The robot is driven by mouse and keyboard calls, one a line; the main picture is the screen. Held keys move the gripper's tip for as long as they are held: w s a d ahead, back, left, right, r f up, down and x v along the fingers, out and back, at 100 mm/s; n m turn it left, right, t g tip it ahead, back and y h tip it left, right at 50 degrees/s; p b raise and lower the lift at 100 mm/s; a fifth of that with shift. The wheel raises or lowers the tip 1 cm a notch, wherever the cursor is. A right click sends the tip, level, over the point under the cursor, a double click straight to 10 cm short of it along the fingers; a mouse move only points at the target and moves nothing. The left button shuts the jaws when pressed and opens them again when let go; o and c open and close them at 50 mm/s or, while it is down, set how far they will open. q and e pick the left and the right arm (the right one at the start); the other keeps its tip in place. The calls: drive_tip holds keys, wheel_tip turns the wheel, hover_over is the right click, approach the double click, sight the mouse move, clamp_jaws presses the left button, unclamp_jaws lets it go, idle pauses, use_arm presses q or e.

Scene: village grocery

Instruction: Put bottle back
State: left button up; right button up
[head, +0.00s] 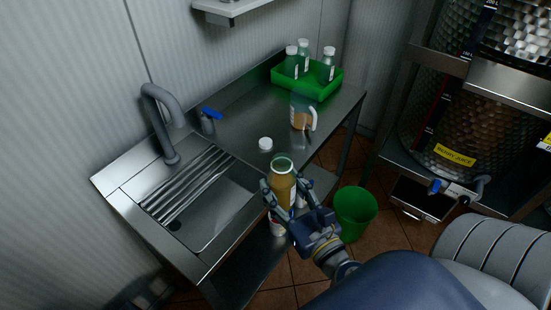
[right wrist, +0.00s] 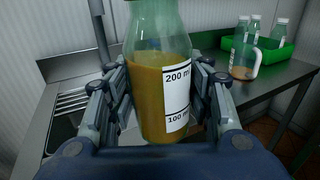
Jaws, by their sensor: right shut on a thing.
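My right gripper (head: 295,204) is shut on an open bottle (head: 283,183) of orange-brown liquid, held upright above the front edge of the steel counter near the sink. In the right wrist view the bottle (right wrist: 160,85) stands between the fingers, with a white label marked 200 ml and 100 ml. A white cap (head: 265,144) lies on the counter behind it. A green tray (head: 318,92) at the counter's far end holds several capped clear bottles (head: 328,64). The left gripper is not in view.
A measuring jug (head: 302,113) with some brown liquid stands on the counter before the tray. The sink (head: 203,205) with its tap (head: 162,115) is at left. A green bucket (head: 354,212) stands on the floor. A steel tank labelled berry juice (head: 455,155) is at right.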

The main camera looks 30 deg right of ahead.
drive_tip(key=w+d+f+m+h+b, duration=0.1)
drive_tip(key=w+d+f+b, duration=0.15)
drive_tip(key=d, duration=0.55)
drive_tip(key=w+d+f+m+h+b, duration=0.1)
drive_tip(key=w+d+f+h, duration=0.15)
drive_tip(key=d, duration=0.45)
drive_tip(key=shift+y, duration=0.35)
drive_tip(key=w, duration=0.5)
drive_tip(key=w+p, duration=0.1)
drive_tip(key=w, duration=0.3)
drive_tip(key=w+a+p, duration=0.1)
drive_tip(key=w, duration=0.4)
drive_tip(key=shift+w+f, duration=0.15)
drive_tip(key=shift+w, duration=0.7)
drive_tip(key=shift+w+f, duration=0.2)
drive_tip(key=shift+f, duration=0.05)
drive_tip(key=shift+f+b, duration=0.55)
drive_tip(key=shift+f, duration=1.05)
